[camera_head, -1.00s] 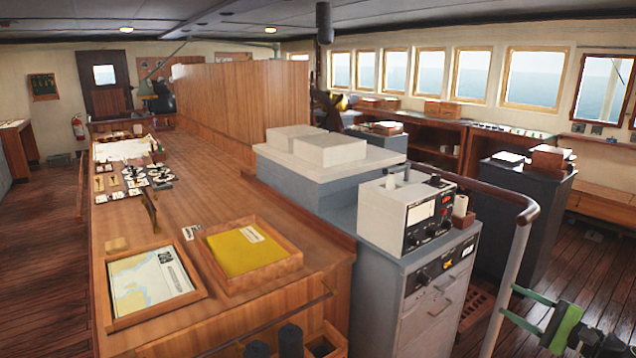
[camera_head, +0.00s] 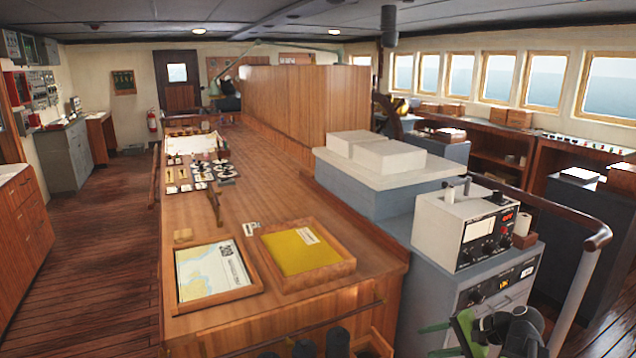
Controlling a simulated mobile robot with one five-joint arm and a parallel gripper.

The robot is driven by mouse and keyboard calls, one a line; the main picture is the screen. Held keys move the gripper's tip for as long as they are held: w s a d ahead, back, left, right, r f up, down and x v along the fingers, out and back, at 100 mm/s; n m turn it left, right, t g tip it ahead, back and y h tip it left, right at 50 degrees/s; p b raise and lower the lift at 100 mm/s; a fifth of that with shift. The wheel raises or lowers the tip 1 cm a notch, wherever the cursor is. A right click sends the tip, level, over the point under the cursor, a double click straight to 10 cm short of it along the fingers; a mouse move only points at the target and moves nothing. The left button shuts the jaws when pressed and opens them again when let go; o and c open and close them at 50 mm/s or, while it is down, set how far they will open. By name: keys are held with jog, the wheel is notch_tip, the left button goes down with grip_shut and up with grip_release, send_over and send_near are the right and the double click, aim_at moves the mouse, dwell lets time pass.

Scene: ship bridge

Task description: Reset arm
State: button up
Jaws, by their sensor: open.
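My gripper (camera_head: 436,340) is at the bottom right edge, in front of the grey instrument cabinet (camera_head: 432,262). Its two green fingers point left and stand apart, with nothing seen between them. The green and black wrist parts behind them are cut off by the bottom edge of the picture, so most of my arm is hidden.
A long wooden chart table (camera_head: 280,222) holds a framed chart (camera_head: 212,272) and a yellow sheet in a tray (camera_head: 342,264). A white instrument box (camera_head: 470,228) stands on the cabinet. A handrail (camera_head: 568,222) rises near my arm. Open floor (camera_head: 105,230) lies left.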

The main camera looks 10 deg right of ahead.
jog(key=a+f+n+g+h+p, duration=0.1)
jog(key=a+n, duration=0.3)
jog(key=a, duration=0.4)
jog(key=a+f+n+g+h+p, duration=0.1)
jog(key=a+f+n+g+h, duration=0.1)
jog(key=a, duration=0.7)
jog(key=w+a+f+n+g+h+p, duration=0.1)
jog(key=a+f+n+g+h, duration=0.1)
jog(key=a+n, duration=0.4)
jog(key=a+g+h, duration=0.1)
jog(key=a+h, duration=0.1)
jog(key=a, duration=0.1)
jog(key=shift+g+h, duration=0.3)
jog(key=shift+g, duration=0.1)
jog(key=shift+a, duration=0.1)
